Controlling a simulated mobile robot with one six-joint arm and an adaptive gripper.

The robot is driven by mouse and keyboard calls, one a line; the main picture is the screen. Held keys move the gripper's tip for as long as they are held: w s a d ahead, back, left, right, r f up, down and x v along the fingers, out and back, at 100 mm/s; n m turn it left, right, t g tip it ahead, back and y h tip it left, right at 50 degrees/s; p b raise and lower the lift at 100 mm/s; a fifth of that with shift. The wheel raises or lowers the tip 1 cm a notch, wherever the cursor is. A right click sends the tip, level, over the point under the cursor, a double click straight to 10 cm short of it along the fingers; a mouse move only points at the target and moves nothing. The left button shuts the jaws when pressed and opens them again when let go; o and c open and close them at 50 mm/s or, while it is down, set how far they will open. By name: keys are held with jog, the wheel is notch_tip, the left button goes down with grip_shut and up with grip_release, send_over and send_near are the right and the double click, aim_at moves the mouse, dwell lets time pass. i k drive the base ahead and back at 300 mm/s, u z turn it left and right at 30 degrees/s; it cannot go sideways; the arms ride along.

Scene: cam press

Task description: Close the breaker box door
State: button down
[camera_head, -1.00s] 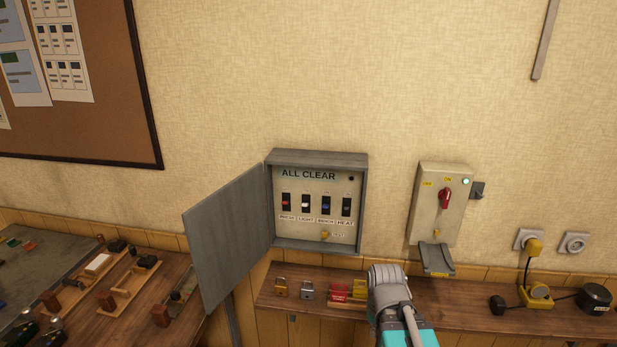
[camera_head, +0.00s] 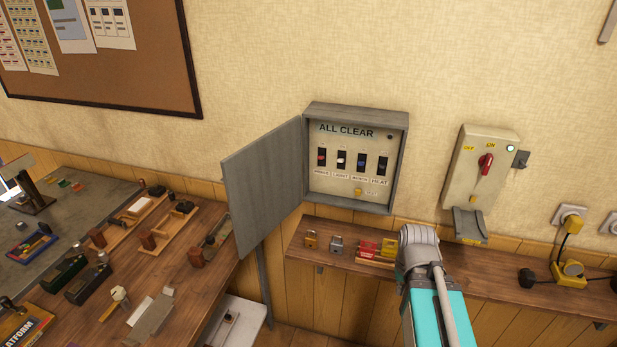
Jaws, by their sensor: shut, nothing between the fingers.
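The grey breaker box (camera_head: 398,170) is mounted on the wall near the picture's middle. Its face reads ALL CLEAR and has several switches above small labels. Its grey door (camera_head: 262,190) stands wide open, hinged on the box's left side and swung out over the left bench. My arm, with a grey joint and a teal link, rises from the bottom right of the middle, in front of the shelf below the box. No fingertips show, so my gripper is not in view. The arm appears apart from the door.
A switch box (camera_head: 484,168) with a red handle is on the wall to the right. The left workbench (camera_head: 185,300) is crowded with tools near the door's lower edge.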

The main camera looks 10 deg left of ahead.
aim_at(262, 179)
jog(key=z, duration=0.1)
jog(key=k, duration=1.5)
jog(key=u, duration=0.5)
jog(key=i, duration=1)
jog(key=z, duration=0.05)
